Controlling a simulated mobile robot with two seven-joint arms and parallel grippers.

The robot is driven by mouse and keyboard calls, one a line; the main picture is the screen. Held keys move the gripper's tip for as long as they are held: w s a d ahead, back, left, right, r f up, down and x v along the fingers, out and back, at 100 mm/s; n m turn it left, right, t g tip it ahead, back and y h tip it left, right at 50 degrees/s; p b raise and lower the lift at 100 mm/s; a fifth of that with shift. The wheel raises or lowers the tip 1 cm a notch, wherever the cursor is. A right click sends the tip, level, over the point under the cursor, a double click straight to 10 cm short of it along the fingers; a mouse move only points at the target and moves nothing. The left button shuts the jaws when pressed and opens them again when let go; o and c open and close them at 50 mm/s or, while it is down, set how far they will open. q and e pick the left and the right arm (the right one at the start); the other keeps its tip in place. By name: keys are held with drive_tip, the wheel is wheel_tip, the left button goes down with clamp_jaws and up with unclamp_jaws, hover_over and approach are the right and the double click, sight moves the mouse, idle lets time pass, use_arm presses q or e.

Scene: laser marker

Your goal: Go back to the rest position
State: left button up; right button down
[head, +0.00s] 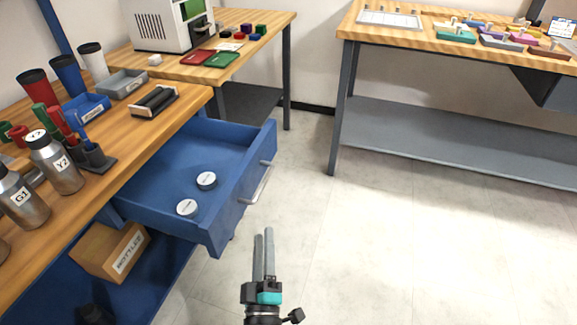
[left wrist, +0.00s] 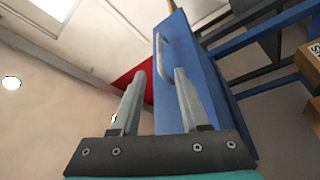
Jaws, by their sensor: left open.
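My left gripper (head: 264,236) is in the lower middle of the head view, over the floor, with its fingers pointing away from me. It stands to the right of the open blue drawer (head: 243,207) and apart from its handle (head: 257,182). In the left wrist view the two fingers (left wrist: 160,90) are spread with nothing between them. The drawer front also shows there (left wrist: 207,75), behind the fingers. My right gripper is in neither view.
Two white-topped round pieces (head: 206,180) lie in the drawer. A wooden workbench (head: 170,118) with bottles and cups is on the left, with a cardboard box (head: 95,248) below. Another table (head: 440,52) stands at the back right. The floor (head: 400,240) on the right is clear.

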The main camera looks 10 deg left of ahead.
use_arm(q)
drive_tip(key=s+f+m+g+h+p, duration=0.3)
drive_tip(key=s+f+m+g, duration=0.25)
drive_tip(key=f, duration=0.45)
drive_tip(key=s+f+m+g+h+p, duration=0.2)
drive_tip(key=s+f+m+g+h, duration=0.3)
drive_tip(key=f, duration=0.4)
drive_tip(key=s+a+f+m+g+y+p, duration=0.1)
drive_tip(key=s+a+f+m+g, duration=0.2)
drive_tip(key=s, duration=0.5)
drive_tip(key=s+a+f+m+g+y+p, duration=0.2)
drive_tip(key=s+a+f+m+g, duration=0.1)
drive_tip(key=s, duration=0.6)
drive_tip(key=a+f+g, duration=0.1)
drive_tip(key=a+f, duration=0.1)
drive_tip(key=a, duration=0.1)
drive_tip(key=shift+a+f+m, duration=0.35)
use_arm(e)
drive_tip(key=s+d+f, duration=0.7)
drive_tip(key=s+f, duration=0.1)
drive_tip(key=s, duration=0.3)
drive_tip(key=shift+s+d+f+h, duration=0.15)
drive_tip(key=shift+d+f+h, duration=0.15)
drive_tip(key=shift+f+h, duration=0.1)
